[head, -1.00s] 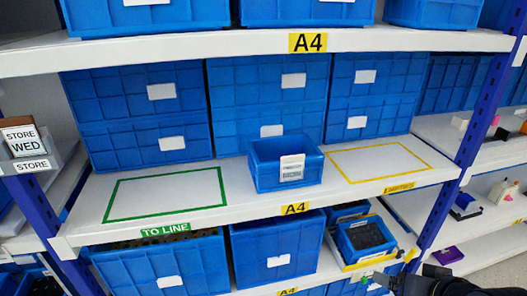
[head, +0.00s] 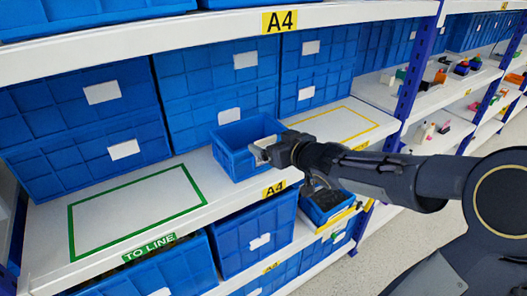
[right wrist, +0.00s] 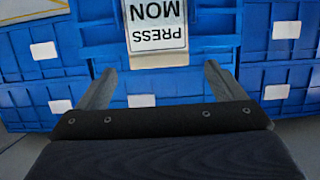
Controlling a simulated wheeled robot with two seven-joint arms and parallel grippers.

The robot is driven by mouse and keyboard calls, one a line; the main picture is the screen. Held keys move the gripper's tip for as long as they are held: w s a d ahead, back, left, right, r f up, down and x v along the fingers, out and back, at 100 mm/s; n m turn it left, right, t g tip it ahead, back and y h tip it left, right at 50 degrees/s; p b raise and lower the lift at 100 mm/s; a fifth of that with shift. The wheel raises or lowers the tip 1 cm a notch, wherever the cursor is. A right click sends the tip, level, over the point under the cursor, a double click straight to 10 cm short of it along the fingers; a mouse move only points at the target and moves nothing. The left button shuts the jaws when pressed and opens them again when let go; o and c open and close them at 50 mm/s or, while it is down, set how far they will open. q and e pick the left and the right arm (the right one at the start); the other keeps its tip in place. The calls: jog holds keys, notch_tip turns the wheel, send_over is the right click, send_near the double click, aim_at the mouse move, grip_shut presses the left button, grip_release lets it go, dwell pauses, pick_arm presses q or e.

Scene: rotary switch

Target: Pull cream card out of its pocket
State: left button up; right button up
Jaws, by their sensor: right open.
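The small blue bin (head: 228,151) stands on the middle shelf. In the right wrist view the cream card (right wrist: 155,22), printed "PRESS MON" and upside down in that picture, sits at the front of the blue bin (right wrist: 95,25). My right gripper (head: 259,154) is at the bin's front and hides most of the card in the head view. In the right wrist view my right gripper (right wrist: 159,68) is open, its fingers spread wider than the card, with no visible contact. My left gripper is not in view.
A green-outlined area (head: 72,228) lies empty at left, and a yellow-outlined area (head: 367,115) lies empty at right. Large blue crates (head: 95,100) stand behind. A shelf upright (head: 408,95) rises at right. Another small bin (head: 325,205) is on the shelf below.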

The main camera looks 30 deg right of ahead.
jog(key=shift+x, duration=0.9)
jog(key=shift+c, duration=0.3)
jog(key=c, duration=1)
